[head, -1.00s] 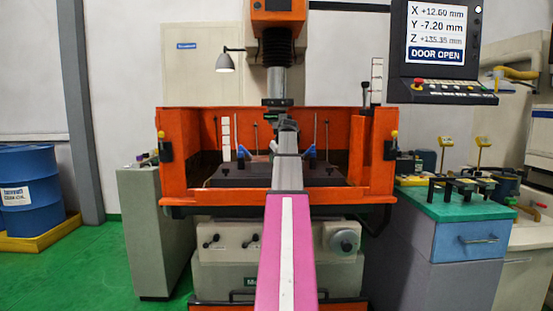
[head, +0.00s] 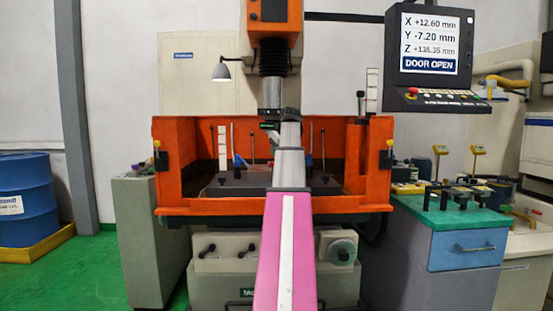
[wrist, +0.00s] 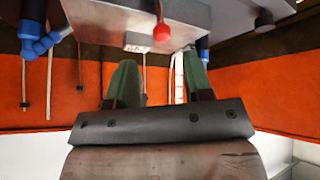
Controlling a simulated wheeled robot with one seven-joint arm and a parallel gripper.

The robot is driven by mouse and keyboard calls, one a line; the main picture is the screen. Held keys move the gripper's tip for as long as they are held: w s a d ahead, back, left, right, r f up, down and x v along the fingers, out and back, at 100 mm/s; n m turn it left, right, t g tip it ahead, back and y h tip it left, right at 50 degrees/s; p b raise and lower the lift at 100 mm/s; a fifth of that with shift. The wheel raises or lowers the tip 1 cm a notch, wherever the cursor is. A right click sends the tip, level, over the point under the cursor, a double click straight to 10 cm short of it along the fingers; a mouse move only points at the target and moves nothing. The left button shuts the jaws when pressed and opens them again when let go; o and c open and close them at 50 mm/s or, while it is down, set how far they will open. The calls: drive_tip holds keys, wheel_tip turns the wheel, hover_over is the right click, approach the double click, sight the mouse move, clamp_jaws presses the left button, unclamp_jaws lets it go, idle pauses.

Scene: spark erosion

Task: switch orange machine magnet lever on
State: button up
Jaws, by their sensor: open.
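The orange machine (head: 165,190) stands ahead with its front open, and its screen reads DOOR OPEN. My arm reaches into its tank. In the wrist view, my gripper (wrist: 157,72) has two green fingers held apart with nothing between them. A red ball knob (wrist: 162,32) shows just beyond the fingertips, between them in the picture and apart from them. It is on a small grey block (wrist: 150,42) at the edge of a pale grey slab (wrist: 110,18); this looks like the magnet lever.
Blue jointed nozzles (wrist: 38,42) stand near the slab, with thin rods beside them. Orange tank walls (wrist: 285,85) close in both sides. The machine's column and spindle (head: 272,92) hang above my arm. A green-topped bench (head: 450,213) with fixtures stands right.

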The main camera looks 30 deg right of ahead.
drive_tip(key=shift+s+r, duration=0.25)
drive_tip(key=shift+r, duration=0.1)
